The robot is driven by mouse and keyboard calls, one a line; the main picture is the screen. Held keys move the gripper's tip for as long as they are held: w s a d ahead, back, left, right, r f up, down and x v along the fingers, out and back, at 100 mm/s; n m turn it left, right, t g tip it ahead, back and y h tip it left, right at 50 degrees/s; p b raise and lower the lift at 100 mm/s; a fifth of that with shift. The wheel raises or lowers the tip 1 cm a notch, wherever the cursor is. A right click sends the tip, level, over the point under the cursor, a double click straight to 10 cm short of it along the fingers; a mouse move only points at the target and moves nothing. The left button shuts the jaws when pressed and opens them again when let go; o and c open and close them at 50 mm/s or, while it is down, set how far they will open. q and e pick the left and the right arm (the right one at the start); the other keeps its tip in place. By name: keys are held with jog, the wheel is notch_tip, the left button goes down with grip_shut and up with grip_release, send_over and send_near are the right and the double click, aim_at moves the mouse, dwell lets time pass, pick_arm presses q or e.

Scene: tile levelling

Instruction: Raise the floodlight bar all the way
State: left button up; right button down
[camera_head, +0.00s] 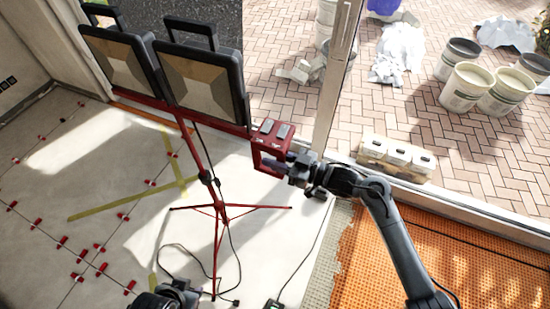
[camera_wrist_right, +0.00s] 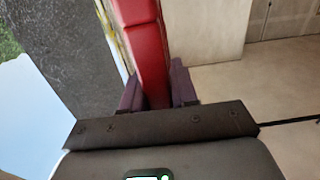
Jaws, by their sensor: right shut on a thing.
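The floodlight bar (camera_head: 150,101) is a red crossbar carrying two black floodlights, one at left (camera_head: 120,62) and one at right (camera_head: 203,83). It sits on a red tripod stand (camera_head: 217,212) with a slim mast and a dark collar (camera_head: 206,178). A red switch box with a frame-like handle (camera_head: 267,148) is at the bar's right end. My right gripper (camera_head: 290,170) is at that handle, shut on a red part (camera_wrist_right: 148,45), which stands between its two fingers in the right wrist view. A dark part of my left arm, probably its gripper (camera_head: 168,298), shows at the bottom edge; its fingers are unclear.
Black cables (camera_head: 232,262) trail on the tiled floor around the tripod. Small red levelling clips (camera_head: 78,277) line the joints at left. A glass door frame (camera_head: 338,75) stands behind my right gripper. A box with compartments (camera_head: 396,160) is by the sill, orange matting (camera_head: 465,270) at lower right.

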jog(key=shift+a+r, duration=0.1)
jog(key=shift+r, duration=0.5)
jog(key=c, duration=1)
grip_release()
jog(key=shift+f, duration=0.1)
jog(key=shift+o, duration=0.2)
jog(key=shift+f, duration=0.1)
jog(key=shift+d, duration=0.25)
jog(key=p+v, duration=0.1)
jog(key=v, duration=0.9)
jog(key=shift+s+d, duration=0.15)
jog(key=shift+d, duration=0.1)
jog(key=shift+f, duration=0.15)
